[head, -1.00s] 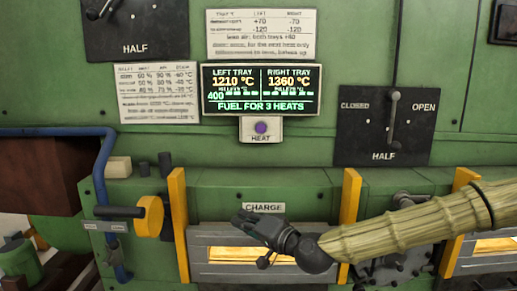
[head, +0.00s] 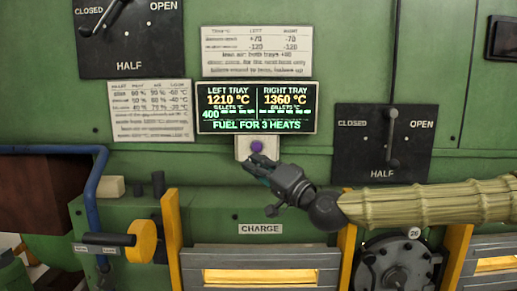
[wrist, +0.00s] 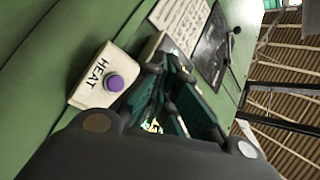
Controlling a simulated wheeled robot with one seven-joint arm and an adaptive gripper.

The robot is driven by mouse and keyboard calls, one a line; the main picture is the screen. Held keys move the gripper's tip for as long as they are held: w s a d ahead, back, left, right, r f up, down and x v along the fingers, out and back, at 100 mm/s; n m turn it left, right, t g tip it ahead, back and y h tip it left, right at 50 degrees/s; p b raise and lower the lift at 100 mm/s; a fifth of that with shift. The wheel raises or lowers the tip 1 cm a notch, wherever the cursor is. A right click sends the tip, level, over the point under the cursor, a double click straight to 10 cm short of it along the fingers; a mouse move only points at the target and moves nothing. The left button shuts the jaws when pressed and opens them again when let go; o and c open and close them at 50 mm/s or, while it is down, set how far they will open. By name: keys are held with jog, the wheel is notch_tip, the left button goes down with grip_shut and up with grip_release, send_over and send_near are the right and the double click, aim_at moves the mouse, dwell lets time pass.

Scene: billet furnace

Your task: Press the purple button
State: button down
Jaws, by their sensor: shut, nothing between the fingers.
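The purple button (head: 257,146) sits on a small white box (head: 243,149) below the display. In the wrist view the purple button (wrist: 114,83) stands out from the white box (wrist: 88,88), which is labelled HEAT. My gripper (head: 250,168) is shut and empty, just below the button in the head view, and covers the lower part of the box. In the wrist view its fingers (wrist: 160,80) are just right of the button. A small gap shows there between the button and the fingers; I see no contact.
The display (head: 258,107) above reads left tray 1210 °C, right tray 1360 °C and fuel for 3 heats. A lever panel (head: 355,160) stands at the right, and another lever panel (head: 140,50) at upper left. The CHARGE door (head: 222,262) is below, between yellow posts.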

aim_at(257, 147)
jog(key=w+b, duration=0.1)
jog(key=w, duration=0.7)
jog(key=shift+w, duration=0.35)
jog(key=shift+w+f+b, duration=0.1)
jog(key=shift+w+b, duration=0.25)
jog(key=shift+b, duration=0.25)
dwell(1.0)
jog(key=shift+w+b, duration=0.4)
jog(key=shift+w, duration=0.1)
dwell(1.1)
jog(key=shift+s, duration=0.8)
